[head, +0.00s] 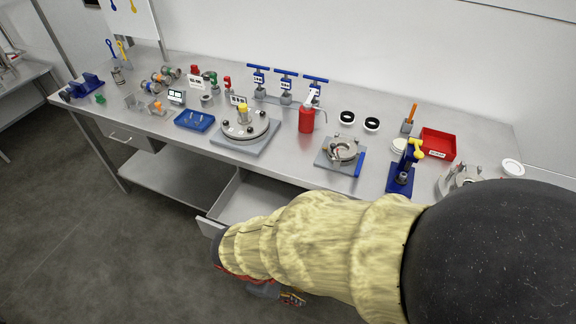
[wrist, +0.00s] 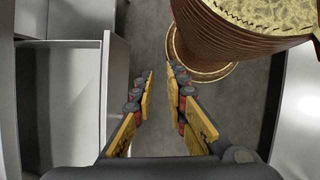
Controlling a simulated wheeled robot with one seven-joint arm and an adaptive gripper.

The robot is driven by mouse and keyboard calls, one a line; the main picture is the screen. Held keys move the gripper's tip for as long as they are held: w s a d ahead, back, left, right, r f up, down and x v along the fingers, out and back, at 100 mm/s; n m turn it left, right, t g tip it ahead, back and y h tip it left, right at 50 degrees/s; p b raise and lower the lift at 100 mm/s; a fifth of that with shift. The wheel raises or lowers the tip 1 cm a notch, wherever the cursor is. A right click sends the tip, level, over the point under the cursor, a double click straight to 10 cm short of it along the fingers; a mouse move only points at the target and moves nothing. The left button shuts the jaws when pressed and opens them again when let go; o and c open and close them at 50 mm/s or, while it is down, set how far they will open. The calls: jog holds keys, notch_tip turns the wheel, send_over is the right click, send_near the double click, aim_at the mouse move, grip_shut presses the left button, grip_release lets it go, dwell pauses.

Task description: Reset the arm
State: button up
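My arm (head: 330,240), in a cream padded sleeve, reaches from the lower right across the front of the bench. My gripper (head: 290,297) shows only in part below the sleeve, in front of the bench and below its top. In the wrist view my gripper (wrist: 161,73) has its two yellow-padded fingers apart, with grey floor between them and nothing held. An open drawer (wrist: 75,105) lies left of the fingers in the wrist view. The head view shows the drawer (head: 245,200) pulled out under the bench top, partly behind my sleeve.
The steel bench (head: 285,160) carries a round flanged plate (head: 245,128), a red bottle (head: 306,120), a blue tray (head: 194,121), a red bin (head: 438,144) and a blue press (head: 402,175). A lower shelf (head: 180,172) sits under it. Floor (head: 90,250) at left is clear.

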jog(key=w+d+r+m+t+y, duration=0.1)
jog(key=d+r+m+t+y, duration=0.1)
jog(key=d+r+m, duration=0.5)
jog(key=w+d+r+m+t+y, duration=0.2)
jog(key=d+r+m, duration=0.5)
jog(key=r, duration=0.8)
jog(key=d+t+y, duration=0.1)
jog(key=d, duration=0.2)
jog(key=shift+w+d+m+t, duration=0.2)
jog(key=shift+m+t, duration=0.1)
